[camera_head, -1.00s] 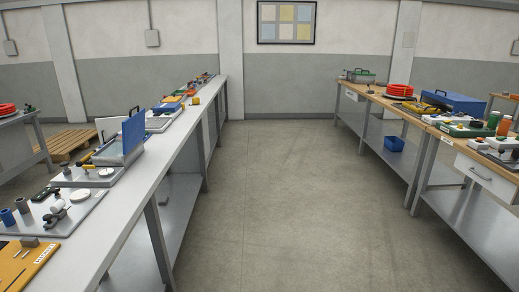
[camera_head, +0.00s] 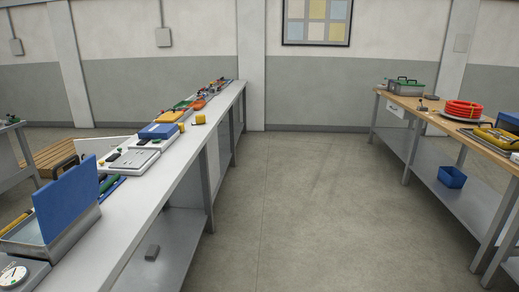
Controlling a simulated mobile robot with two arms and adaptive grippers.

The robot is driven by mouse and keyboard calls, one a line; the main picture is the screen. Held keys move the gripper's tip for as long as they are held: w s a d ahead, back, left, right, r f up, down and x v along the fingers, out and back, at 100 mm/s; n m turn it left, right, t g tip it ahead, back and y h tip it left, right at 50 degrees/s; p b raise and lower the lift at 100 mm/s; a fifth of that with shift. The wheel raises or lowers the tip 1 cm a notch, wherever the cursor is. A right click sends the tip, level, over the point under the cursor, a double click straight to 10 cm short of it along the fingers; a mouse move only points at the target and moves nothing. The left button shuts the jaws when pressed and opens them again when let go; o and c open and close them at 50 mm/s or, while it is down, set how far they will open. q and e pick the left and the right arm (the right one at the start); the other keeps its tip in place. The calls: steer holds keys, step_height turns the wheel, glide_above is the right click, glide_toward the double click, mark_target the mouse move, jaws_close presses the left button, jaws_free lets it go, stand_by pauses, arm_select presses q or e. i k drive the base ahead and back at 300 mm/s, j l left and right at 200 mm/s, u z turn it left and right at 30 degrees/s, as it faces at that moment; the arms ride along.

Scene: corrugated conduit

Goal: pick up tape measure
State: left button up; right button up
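No tape measure can be told for certain at this distance. A small yellow object (camera_head: 200,119) lies on the left workbench (camera_head: 138,204) near its aisle-side edge; it may be the tape measure, but it is too small to tell. Beside it are an orange-yellow item (camera_head: 170,117) and a blue case (camera_head: 158,131). Neither of my grippers is in view.
An open metal box with a blue lid (camera_head: 68,195) stands at the near left. The right wooden bench holds a red coil (camera_head: 463,109) and a grey-green case (camera_head: 404,87). A blue bin (camera_head: 452,176) sits on its lower shelf. The aisle floor (camera_head: 300,215) between is clear.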

mark_target(200, 119)
steer(key=i, duration=1.5)
